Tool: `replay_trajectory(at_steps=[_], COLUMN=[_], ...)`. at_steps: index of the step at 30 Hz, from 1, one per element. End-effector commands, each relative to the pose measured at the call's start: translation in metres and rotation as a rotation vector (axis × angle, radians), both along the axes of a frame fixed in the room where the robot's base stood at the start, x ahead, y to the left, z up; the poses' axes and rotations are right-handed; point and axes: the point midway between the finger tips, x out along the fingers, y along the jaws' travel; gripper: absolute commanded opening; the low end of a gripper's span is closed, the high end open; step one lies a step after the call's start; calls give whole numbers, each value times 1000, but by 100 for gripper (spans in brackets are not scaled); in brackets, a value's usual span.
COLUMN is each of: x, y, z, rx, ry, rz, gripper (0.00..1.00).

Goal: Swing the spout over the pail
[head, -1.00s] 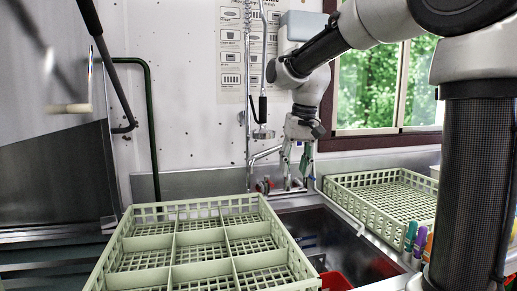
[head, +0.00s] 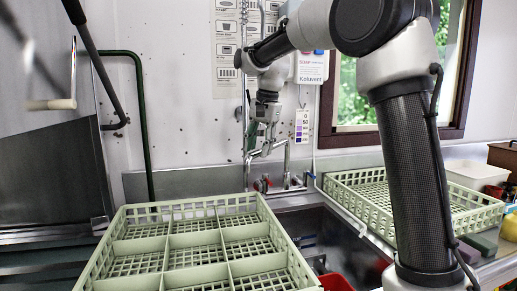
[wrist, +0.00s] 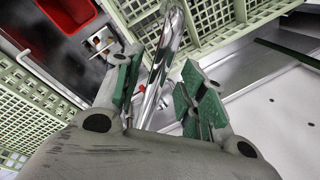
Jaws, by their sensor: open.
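The chrome spout (head: 256,153) reaches left from the tap behind the sink, toward the back edge of the pale green divided rack. The red pail (head: 334,283) is in the sink at the bottom of the head view, mostly hidden by the rack; a red container that looks like it shows at the upper left of the wrist view (wrist: 70,12). My gripper (head: 266,142) points down at the spout. In the wrist view my gripper (wrist: 158,92) is open, with the spout (wrist: 165,55) running between its green pads. Gaps show on both sides; contact cannot be told.
The divided rack (head: 168,244) covers the left of the sink (head: 345,243). A second green rack (head: 350,192) stands on the right, with a white tub (head: 474,174) beyond it. A hanging spray hose (head: 245,100) is close behind my gripper.

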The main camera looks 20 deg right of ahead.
Motion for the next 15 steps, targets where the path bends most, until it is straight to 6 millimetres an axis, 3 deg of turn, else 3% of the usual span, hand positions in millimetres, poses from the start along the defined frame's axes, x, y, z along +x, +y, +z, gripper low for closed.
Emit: replay_trajectory(at_steps=[11, 15], x=[1, 1], y=[1, 1], z=[-9, -8], rx=[0, 0], ry=[-2, -2], rz=[1, 1], gripper=[41, 15])
